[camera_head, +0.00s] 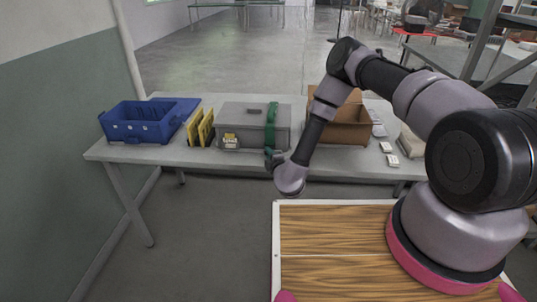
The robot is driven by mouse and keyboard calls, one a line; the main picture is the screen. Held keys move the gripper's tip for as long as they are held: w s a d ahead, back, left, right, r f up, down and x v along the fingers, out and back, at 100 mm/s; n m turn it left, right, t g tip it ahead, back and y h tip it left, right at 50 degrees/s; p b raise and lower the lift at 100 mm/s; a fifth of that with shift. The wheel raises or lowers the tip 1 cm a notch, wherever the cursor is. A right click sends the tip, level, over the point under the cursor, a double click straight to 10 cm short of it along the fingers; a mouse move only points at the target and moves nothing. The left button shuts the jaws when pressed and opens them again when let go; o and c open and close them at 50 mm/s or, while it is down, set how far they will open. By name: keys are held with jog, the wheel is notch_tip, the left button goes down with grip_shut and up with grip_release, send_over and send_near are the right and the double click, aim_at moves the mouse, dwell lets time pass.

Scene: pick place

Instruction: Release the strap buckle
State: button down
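A grey case (240,124) stands on the white table (110,150). A green strap (271,127) runs over its lid and down its front near the right end. No separate buckle can be made out at this size. My gripper (271,157) is a small dark shape at the lower front of the case, by the bottom of the strap. Its fingers are too small and partly hidden behind my wrist, so I cannot tell whether it touches the strap or is open or shut.
A blue crate (139,126) and yellow upright pieces (199,129) stand left of the case. An open cardboard box (348,127) stands to the right, partly behind my arm. Small white items (386,147) lie right of it. Bare floor shows in front of the table.

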jog(key=shift+f, duration=0.1)
jog(key=shift+f+n+t, duration=0.5)
jog(key=shift+t, duration=0.7)
jog(key=c, duration=1.1)
grip_release()
jog(key=shift+s, duration=0.1)
jog(key=shift+r, duration=0.1)
